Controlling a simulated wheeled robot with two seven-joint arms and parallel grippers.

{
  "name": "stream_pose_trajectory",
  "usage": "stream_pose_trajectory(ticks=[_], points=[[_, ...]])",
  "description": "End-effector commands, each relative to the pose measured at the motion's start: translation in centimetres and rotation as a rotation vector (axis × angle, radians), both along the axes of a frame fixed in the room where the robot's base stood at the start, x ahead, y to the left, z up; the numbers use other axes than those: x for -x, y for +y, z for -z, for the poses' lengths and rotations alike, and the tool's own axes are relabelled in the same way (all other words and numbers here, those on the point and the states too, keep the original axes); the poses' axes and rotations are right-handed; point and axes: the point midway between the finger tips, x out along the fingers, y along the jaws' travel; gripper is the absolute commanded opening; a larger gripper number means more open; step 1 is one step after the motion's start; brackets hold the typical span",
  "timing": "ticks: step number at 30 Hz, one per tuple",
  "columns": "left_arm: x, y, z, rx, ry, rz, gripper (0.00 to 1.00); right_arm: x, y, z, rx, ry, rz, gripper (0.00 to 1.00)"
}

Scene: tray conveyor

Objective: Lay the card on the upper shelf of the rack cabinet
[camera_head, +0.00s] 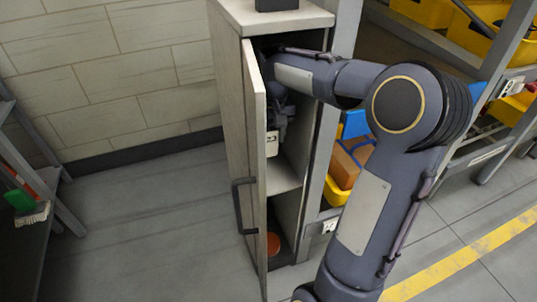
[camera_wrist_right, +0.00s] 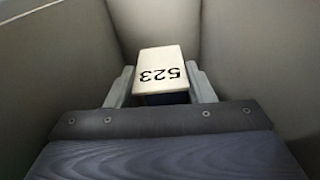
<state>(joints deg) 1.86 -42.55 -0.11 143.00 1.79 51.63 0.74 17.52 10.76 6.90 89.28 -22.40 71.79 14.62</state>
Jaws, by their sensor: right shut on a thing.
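The card (camera_wrist_right: 160,66) is a pale block-like plate marked 523, which reads upside down in the right wrist view. My right gripper (camera_wrist_right: 160,85) is shut on it, one finger on each side. In the head view the right gripper (camera_head: 278,128) is inside the upper part of the rack cabinet (camera_head: 230,110), and the card (camera_head: 272,143) shows pale below it, above the upper shelf (camera_head: 284,177). The grey cabinet door (camera_head: 256,160) stands open. I cannot tell whether the card touches the shelf. My left gripper is not in view.
Cabinet walls enclose the right gripper closely. A round orange-red thing (camera_head: 273,243) lies in the lower compartment. A dark object (camera_head: 277,4) stands on the cabinet top. Racks with yellow bins (camera_head: 480,35) are at right; the floor at left (camera_head: 150,220) is clear.

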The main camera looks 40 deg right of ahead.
Motion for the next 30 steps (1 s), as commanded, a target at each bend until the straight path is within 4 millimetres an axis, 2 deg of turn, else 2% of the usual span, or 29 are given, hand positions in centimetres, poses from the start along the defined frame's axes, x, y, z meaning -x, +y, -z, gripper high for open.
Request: stream_pose_trajectory(ticks=[1,7,14,27,28,30], points=[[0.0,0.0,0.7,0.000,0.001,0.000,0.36,0.1,0.0,0.8,0.000,-0.001,0.001,0.23],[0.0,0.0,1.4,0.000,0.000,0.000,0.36,0.1,0.0,2.1,0.001,0.000,0.001,0.23],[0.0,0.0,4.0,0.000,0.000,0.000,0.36,0.0,-0.1,6.1,0.002,-0.002,0.001,0.23],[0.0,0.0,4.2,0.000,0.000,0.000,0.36,-0.2,-0.1,6.3,0.002,-0.002,0.000,0.23],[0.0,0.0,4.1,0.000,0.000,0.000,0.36,-0.3,-0.1,6.2,0.001,-0.002,0.000,0.51],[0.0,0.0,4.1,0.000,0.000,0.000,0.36,-0.3,-0.1,6.2,0.001,-0.002,0.000,0.60]])
